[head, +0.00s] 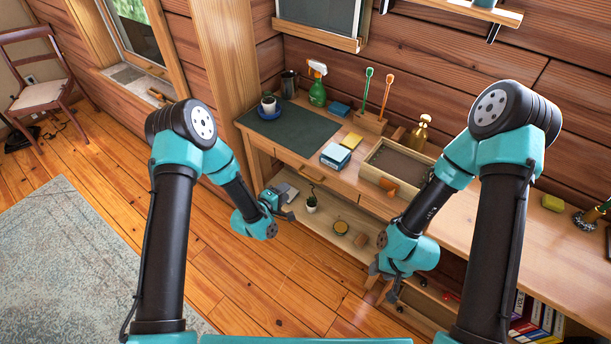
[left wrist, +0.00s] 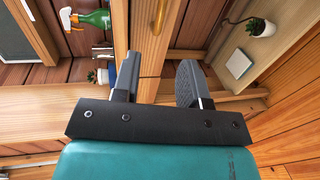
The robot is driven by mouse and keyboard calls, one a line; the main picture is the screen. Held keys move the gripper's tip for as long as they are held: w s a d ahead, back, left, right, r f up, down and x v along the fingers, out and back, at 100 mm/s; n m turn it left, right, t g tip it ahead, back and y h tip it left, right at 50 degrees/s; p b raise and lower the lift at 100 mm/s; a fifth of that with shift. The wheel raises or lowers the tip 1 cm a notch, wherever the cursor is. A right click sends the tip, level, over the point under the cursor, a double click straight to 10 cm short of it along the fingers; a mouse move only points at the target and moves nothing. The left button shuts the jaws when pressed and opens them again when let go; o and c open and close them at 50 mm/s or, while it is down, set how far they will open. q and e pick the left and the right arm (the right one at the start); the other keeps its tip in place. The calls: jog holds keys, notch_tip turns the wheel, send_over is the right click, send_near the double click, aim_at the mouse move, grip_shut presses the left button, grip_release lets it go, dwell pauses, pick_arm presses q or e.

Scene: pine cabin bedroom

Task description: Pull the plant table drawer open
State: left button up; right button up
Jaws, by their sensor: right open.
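The plant table (head: 265,151) is a pine table against the plank wall with a green mat (head: 300,137) on top. Its front drawer has a brass bar handle (head: 311,174), which also shows at the top of the left wrist view (left wrist: 158,30). My left gripper (head: 287,205) is low in front of the table's left part, below and left of the handle. In the left wrist view its fingers (left wrist: 155,85) are apart and empty, with the handle beyond the gap. My right gripper (head: 385,284) is open and empty, lower right, near the lower shelf.
A potted plant (head: 269,103), a green spray bottle (head: 318,90) and a wooden tray (head: 396,162) stand on the table. The floor to the left is clear up to the rug (head: 60,250).

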aim_at(306, 175)
pick_arm(q)
jog(key=x, duration=1.3)
jog(key=shift+w+d, duration=0.1)
jog(key=shift+w, duration=0.1)
jog(key=shift+c, duration=0.4)
grip_shut()
